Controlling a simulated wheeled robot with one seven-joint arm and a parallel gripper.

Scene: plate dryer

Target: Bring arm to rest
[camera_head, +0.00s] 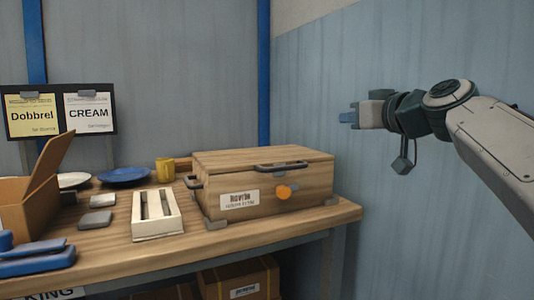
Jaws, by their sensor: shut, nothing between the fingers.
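My gripper (350,118) is at the right, in the air above and to the right of the table (345,213). It points to the left in the picture, and its fingers are shut and empty. My arm reaches in from the right edge. The gripper touches nothing. A white slotted rack (146,237), which looks like the plate dryer, stands on the table with no plate in it.
Room around my gripper is free.

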